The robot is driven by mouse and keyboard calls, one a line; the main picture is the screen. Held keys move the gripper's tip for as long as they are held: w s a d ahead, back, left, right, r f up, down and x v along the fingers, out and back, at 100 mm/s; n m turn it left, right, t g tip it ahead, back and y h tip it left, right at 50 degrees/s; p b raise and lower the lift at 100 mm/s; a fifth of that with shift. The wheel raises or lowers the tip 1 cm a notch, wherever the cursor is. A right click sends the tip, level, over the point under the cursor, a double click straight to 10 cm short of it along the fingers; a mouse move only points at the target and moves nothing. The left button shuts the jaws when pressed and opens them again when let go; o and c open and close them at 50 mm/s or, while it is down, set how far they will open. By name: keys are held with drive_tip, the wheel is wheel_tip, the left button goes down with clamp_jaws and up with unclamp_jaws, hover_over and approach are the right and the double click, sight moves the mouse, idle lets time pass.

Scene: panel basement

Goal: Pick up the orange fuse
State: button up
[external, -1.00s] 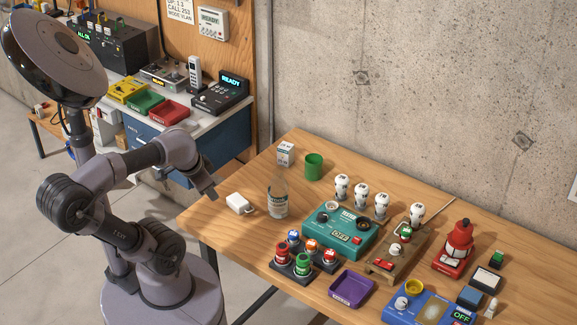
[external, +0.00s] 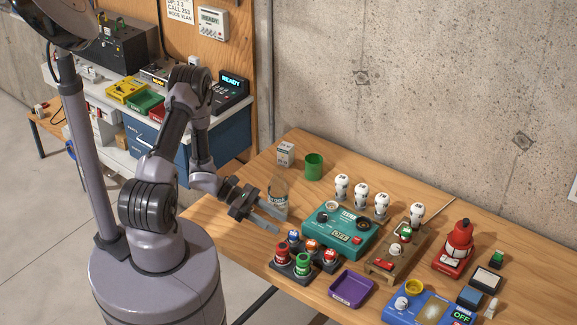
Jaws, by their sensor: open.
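A dark rack (external: 288,269) near the table's left front edge holds several coloured fuses. The orange fuse (external: 312,245) stands at the rack's back middle, with a blue-topped fuse (external: 293,237) to its left and a red fuse (external: 330,256) to its right. A green fuse (external: 302,265) and another red fuse (external: 282,253) stand in front and partly hide its lower part. My gripper (external: 281,219) is open and empty, its two fingers pointing right, up and to the left of the rack.
A green cup (external: 314,166) is farther back. Bare wood lies left of the rack.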

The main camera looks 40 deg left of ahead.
sight(309, 242)
drive_tip(key=b+x, duration=0.1)
drive_tip(key=x, duration=1)
drive_tip(key=shift+f, duration=0.2)
clamp_jaws()
